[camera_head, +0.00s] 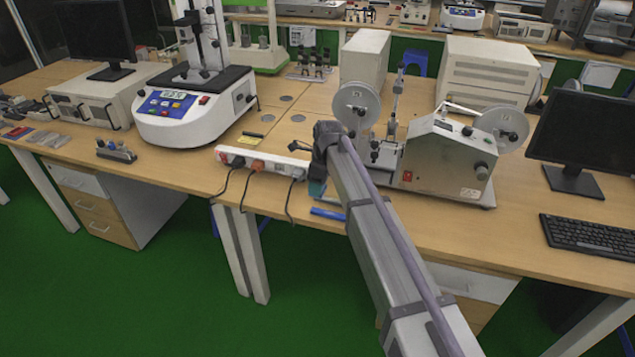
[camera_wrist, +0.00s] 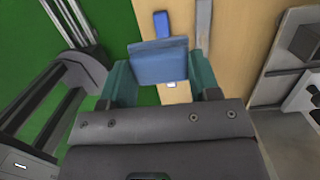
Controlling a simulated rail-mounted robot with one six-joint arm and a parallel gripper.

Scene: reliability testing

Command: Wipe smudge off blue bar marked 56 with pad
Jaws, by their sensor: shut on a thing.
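My gripper (camera_wrist: 160,80) has teal fingers shut on a flat blue pad (camera_wrist: 158,62), which spans between them in the wrist view. In the head view my gripper (camera_head: 317,186) points down near the front edge of the bench. A blue bar (camera_head: 328,213) lies flat on the bench close by the fingertips. In the wrist view the bar (camera_wrist: 162,22) shows beyond the pad, which hides its middle part. A small white patch (camera_wrist: 171,85) shows just below the pad. I cannot tell whether pad and bar touch. The number 56 and any smudge cannot be made out.
A white power strip (camera_head: 262,162) with cables lies left of my gripper. A grey reel machine (camera_head: 447,155) stands close on the right. A blue-and-white tester (camera_head: 180,110) stands further left. A grey strip (camera_wrist: 203,25) lies beside the bar. The bench edge is close, with green floor below.

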